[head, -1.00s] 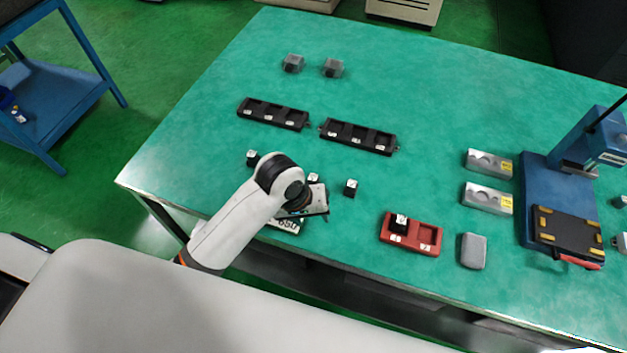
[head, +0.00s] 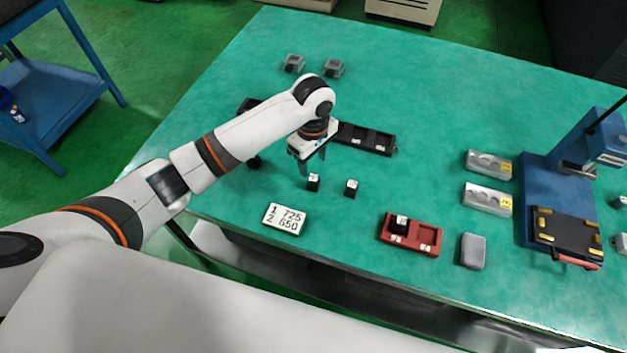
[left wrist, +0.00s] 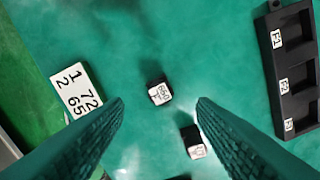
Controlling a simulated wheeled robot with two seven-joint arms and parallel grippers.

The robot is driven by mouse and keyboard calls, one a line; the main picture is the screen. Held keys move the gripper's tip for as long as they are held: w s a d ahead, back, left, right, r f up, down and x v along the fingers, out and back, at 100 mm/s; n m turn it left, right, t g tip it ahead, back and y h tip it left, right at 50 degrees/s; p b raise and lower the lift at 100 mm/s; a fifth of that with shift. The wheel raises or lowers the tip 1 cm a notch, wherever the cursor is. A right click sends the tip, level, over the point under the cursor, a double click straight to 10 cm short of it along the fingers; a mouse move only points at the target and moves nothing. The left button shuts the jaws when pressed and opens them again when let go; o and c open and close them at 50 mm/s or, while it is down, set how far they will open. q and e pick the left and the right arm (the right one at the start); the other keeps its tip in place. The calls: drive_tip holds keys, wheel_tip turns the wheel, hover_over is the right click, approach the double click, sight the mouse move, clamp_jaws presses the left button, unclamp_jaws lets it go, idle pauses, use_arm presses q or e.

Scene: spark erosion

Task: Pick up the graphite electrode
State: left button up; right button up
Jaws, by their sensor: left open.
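Several small black blocks with white-labelled tops are on the green table; the pictures do not tell me which is the graphite electrode. One block (head: 313,183) stands just below my left gripper (head: 314,164), another (head: 351,188) to its right, and a third (head: 253,161) is partly behind my arm. My left gripper is open and empty above the table, pointing down. In the left wrist view, one labelled block (left wrist: 159,94) shows between the open fingers (left wrist: 160,104), apart from both; a second block (left wrist: 193,142) is beside the right finger.
A white number card (head: 284,219) lies near the front edge. A red two-pocket tray (head: 411,249) holds a black block (head: 401,221). Black trays (head: 394,149) are behind my gripper. A grey block (head: 473,251), metal holders (head: 487,198) and a blue stand (head: 537,190) are right.

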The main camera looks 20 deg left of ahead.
sight(313, 177)
use_arm(q)
drive_tip(key=shift+d+f+p, duration=0.1)
drive_tip(key=shift+f+p, duration=0.3)
drive_tip(key=shift+f, duration=2.8)
drive_tip(key=shift+c, duration=0.4)
drive_tip(key=c, duration=1)
drive_tip(key=shift+r, duration=0.1)
